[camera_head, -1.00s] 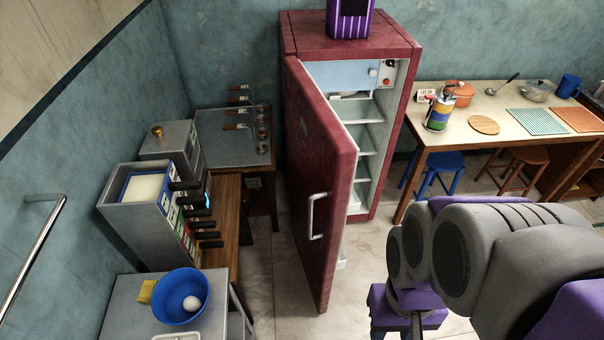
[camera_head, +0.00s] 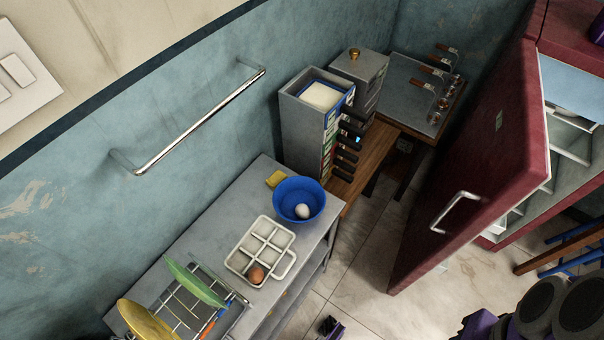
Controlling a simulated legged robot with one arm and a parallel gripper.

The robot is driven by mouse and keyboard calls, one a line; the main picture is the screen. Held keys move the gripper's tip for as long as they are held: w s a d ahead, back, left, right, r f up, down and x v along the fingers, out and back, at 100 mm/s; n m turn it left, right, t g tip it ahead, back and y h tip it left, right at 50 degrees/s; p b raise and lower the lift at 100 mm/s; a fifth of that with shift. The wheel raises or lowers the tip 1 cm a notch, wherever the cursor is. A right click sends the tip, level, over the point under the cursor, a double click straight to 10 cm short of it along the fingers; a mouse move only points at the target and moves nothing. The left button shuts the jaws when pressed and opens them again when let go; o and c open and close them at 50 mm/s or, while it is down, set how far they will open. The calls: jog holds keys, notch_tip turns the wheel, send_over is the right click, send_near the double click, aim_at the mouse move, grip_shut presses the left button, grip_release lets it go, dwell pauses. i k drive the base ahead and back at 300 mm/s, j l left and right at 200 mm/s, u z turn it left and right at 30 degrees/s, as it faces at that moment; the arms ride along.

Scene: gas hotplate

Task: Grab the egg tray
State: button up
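The egg tray (camera_head: 262,246) is a pale, square-celled tray with a loop handle at its right side. It lies on the grey counter (camera_head: 222,228) at the lower middle. One brown egg (camera_head: 255,274) sits in a front cell; the other cells look empty. My arm shows at the bottom right. A small dark and purple piece (camera_head: 330,326) at the bottom edge may be part of my gripper, but I cannot tell. It is apart from the tray, to its lower right. No fingers are clearly visible.
A blue bowl (camera_head: 299,199) with a white egg (camera_head: 303,211) stands just behind the tray, beside a yellow block (camera_head: 276,179). A dish rack with plates (camera_head: 196,284) stands at the front left. The red fridge door (camera_head: 490,165) is open at right. Floor between is clear.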

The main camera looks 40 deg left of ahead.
aim_at(263, 247)
jog(key=u, duration=2.45)
jog(key=k+j, duration=0.15)
jog(key=k, duration=0.15)
jog(key=k+j+u, duration=0.1)
jog(key=k, duration=0.25)
